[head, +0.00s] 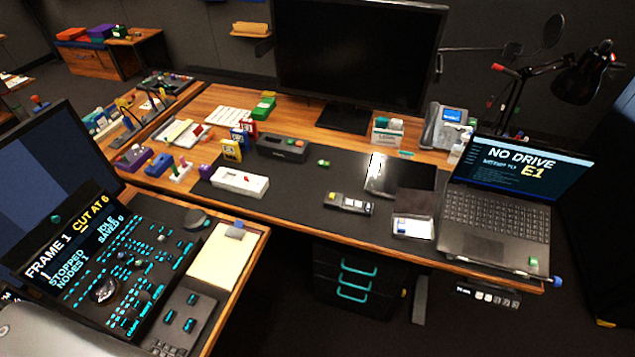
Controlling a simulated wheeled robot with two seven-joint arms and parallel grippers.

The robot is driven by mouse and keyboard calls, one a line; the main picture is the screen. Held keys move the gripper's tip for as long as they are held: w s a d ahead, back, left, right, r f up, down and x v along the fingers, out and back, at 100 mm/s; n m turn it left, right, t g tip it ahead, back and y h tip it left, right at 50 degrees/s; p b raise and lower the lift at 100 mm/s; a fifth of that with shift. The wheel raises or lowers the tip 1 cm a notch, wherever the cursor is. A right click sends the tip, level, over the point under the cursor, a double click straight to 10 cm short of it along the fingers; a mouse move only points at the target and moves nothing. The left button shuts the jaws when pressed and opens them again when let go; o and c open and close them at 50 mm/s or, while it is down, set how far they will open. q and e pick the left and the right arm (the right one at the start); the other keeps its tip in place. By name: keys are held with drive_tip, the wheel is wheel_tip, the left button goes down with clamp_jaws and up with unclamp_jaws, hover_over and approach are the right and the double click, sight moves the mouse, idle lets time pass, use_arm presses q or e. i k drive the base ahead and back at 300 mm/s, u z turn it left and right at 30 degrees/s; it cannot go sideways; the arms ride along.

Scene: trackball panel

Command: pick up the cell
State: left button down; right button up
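I cannot tell for sure which thing is the cell. A small green piece (323,162) lies alone on the dark desk mat, in front of a dark grey device (283,147) with coloured buttons. A white device (240,181) with a red mark lies on the mat to the left. A dark handheld device (348,203) with a yellow part lies near the mat's front. A small white tray (413,228) with something pale in it is to its right. Neither of my grippers shows in the head view.
A trackball panel (120,270) with lit keys fills the lower left, beside a pale notepad (222,255). A laptop (500,215) stands at the right and a large monitor (355,60) at the back. The mat's middle has free room.

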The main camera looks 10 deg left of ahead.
sight(324, 164)
drive_tip(key=z, duration=0.3)
drive_tip(key=k, duration=0.6)
drive_tip(key=z, duration=0.95)
drive_tip(key=i, duration=0.95)
drive_tip(key=u, duration=0.95)
drive_tip(key=i, duration=0.4)
drive_tip(key=u, duration=0.4)
